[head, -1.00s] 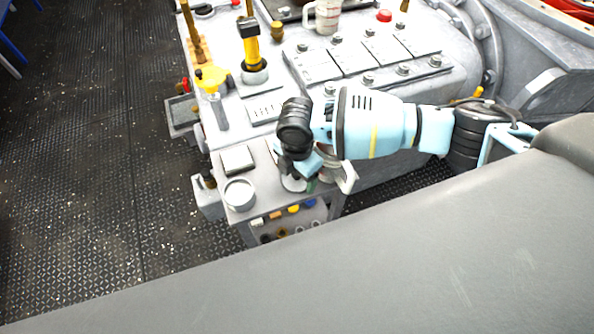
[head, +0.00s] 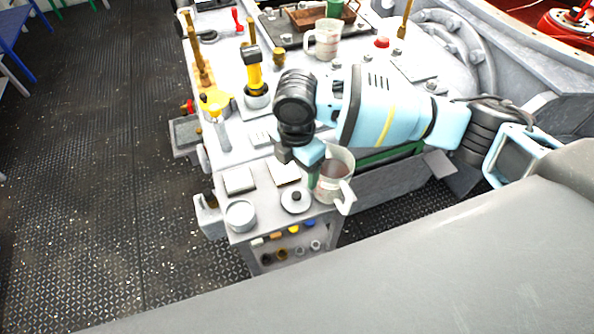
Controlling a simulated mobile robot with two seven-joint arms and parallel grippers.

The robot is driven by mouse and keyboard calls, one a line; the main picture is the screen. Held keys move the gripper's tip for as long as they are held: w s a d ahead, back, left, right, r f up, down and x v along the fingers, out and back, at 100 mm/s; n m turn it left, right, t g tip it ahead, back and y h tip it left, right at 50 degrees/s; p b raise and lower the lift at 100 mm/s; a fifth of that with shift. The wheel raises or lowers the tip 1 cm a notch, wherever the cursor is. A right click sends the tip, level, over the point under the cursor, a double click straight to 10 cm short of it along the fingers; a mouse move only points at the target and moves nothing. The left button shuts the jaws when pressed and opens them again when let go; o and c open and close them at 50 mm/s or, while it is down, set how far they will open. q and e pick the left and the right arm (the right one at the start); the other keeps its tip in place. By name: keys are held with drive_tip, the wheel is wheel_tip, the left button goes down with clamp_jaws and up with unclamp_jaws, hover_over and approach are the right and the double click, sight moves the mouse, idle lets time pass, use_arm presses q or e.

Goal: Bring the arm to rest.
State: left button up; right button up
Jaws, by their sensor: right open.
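My right arm reaches in from the right in the head view, light blue with black joints. Its gripper (head: 304,163) points down over the small grey side table (head: 262,218) and is partly hidden by its own wrist. The jaws are open. A translucent measuring jug (head: 332,178) with dark content stands upright at the table's right edge, just right of the gripper. I cannot tell whether the gripper touches it. My left gripper is not in view.
On the side table are a round lid with a knob (head: 296,200), a white round dish (head: 240,215) and flat square pads (head: 238,181).

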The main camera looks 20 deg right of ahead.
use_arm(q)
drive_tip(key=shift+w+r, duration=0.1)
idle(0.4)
use_arm(e)
drive_tip(key=s+a+f+m+y, duration=0.2)
drive_tip(key=s+a+f+m, duration=0.25)
drive_tip(key=s, duration=0.45)
drive_tip(key=s+a+f+m+y, duration=0.3)
drive_tip(key=s+a+f, duration=0.15)
drive_tip(key=s, duration=0.35)
drive_tip(key=s+d+f+m+h, duration=0.3)
drive_tip(key=s+d+m+h, duration=0.2)
drive_tip(key=s+d+m, duration=1.2)
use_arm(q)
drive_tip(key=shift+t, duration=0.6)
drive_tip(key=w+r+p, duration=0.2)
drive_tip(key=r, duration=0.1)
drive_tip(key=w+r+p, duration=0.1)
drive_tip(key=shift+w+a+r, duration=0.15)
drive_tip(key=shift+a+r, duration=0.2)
use_arm(e)
drive_tip(key=w+a+f+n+t+y, duration=0.1)
drive_tip(key=w+f+n+t+y, duration=0.1)
drive_tip(key=w+f+t, duration=0.3)
drive_tip(key=n+t, duration=0.1)
drive_tip(key=t, duration=0.2)
drive_tip(key=shift+w+f+t, duration=0.15)
drive_tip(key=shift+w+t, duration=0.2)
drive_tip(key=shift+t, duration=0.05)
